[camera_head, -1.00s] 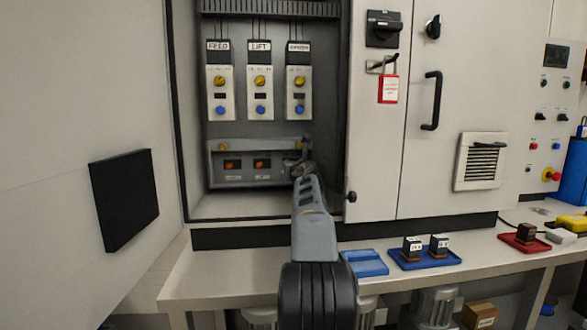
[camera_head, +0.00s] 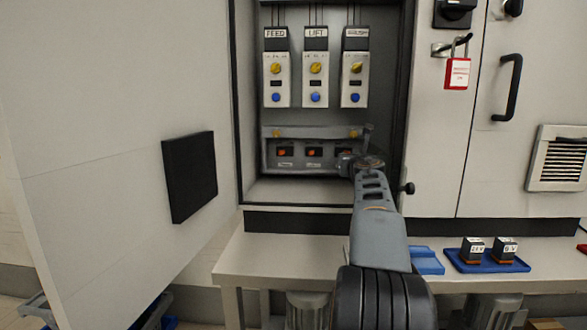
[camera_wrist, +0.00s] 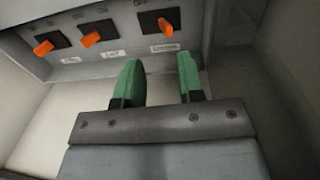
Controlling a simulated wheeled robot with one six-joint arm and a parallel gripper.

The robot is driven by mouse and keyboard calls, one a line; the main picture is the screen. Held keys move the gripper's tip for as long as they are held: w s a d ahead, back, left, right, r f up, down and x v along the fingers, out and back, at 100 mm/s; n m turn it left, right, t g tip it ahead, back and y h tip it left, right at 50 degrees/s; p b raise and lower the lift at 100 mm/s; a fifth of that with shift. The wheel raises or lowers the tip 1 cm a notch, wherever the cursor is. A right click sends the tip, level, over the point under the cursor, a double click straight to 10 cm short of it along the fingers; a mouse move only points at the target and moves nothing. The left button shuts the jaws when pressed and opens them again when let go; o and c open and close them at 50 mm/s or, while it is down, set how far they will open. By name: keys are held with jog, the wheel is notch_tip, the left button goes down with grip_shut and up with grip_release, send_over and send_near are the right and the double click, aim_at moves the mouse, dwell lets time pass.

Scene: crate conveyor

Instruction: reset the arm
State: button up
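My arm reaches from the lower right of the head view into the open cabinet (camera_head: 240,130). Its end is beside the lower switch panel (camera_head: 268,153), where it covers the right part of that panel. In the wrist view my gripper (camera_wrist: 160,78) shows two green fingers standing apart with nothing between them. They point at the panel (camera_wrist: 125,62) just below its right-hand orange switch (camera_wrist: 166,26). Two more orange switches, the middle one (camera_wrist: 91,40) and the left one (camera_wrist: 44,48), are on the same panel.
Three modules labelled FEED (camera_head: 276,80), LIFT (camera_head: 315,80) and a third (camera_head: 355,80) hang above the panel. The open cabinet door (camera_head: 110,130) stands on the left. A blue tray (camera_head: 487,262) with two dark blocks is on the bench at right. A red padlock tag (camera_head: 457,74) hangs on the cabinet.

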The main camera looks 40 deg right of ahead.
jog(key=a+r+m+g+y+p, duration=0.1)
jog(key=a+r+m+g+p, duration=0.1)
jog(key=a+r+m+p, duration=0.65)
jog(key=a+r+m+g+y+p, duration=0.1)
jog(key=a+r+m+g+p, duration=0.15)
jog(key=a+m+p, duration=1)
jog(key=s+a+m+g+y+p, duration=0.3)
jog(key=s+a+m+y+p, duration=0.1)
jog(key=s+a+p, duration=0.4)
jog(key=s+a+m+g+y+p, duration=0.3)
jog(key=s+a+p, duration=0.6)
jog(key=a+p, duration=0.4)
jog(key=shift+a+f+m+y, duration=0.4)
jog(key=shift+a+f+y, duration=0.05)
jog(key=shift+a+y, duration=0.45)
jog(key=shift+g, duration=0.25)
